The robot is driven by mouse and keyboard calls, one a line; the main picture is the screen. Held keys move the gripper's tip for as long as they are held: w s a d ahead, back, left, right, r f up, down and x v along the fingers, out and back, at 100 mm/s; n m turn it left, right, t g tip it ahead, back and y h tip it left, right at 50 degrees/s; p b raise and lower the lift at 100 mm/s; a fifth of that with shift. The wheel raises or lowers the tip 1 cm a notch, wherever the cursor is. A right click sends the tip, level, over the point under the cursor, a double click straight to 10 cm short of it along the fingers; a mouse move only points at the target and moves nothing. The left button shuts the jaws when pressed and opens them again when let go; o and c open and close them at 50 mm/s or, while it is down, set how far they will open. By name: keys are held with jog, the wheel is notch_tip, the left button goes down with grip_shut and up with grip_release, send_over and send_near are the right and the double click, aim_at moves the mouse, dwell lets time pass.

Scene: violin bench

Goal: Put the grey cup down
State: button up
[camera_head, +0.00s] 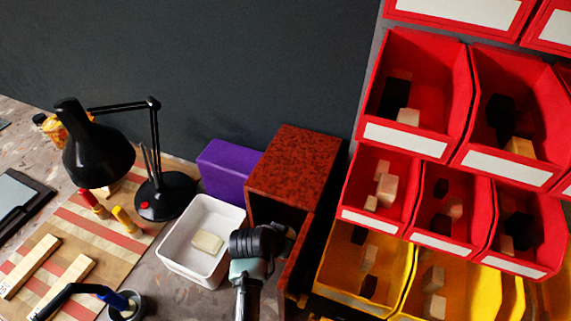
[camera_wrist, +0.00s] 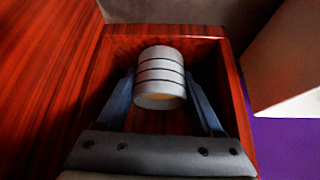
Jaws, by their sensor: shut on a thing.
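The grey cup (camera_wrist: 160,70), ringed with dark bands, is between the two fingers of my gripper (camera_wrist: 159,82) in the wrist view. My gripper is shut on it. The cup is inside the open red-brown wooden box (camera_wrist: 220,47), with box walls around it. I cannot tell whether the cup touches the box's floor. In the head view my gripper reaches the front opening of the same wooden box (camera_head: 295,162), and my wrist hides most of the opening. The cup cannot be made out clearly there.
A white tray (camera_head: 172,250) with a pale block stands left of the box, and a purple block (camera_head: 228,170) behind it. Red bins (camera_head: 405,140) and yellow bins (camera_head: 345,293) stand close on the right. A black lamp (camera_head: 98,153) is at the left.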

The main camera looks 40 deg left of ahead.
jog(key=shift+w+a+f, duration=0.1)
jog(key=shift+w, duration=0.1)
jog(key=shift+f, duration=0.1)
jog(key=o, duration=1.3)
jog(key=shift+c, duration=0.2)
jog(key=p+v, duration=0.1)
jog(key=v, duration=1.1)
jog(key=shift+s, duration=0.1)
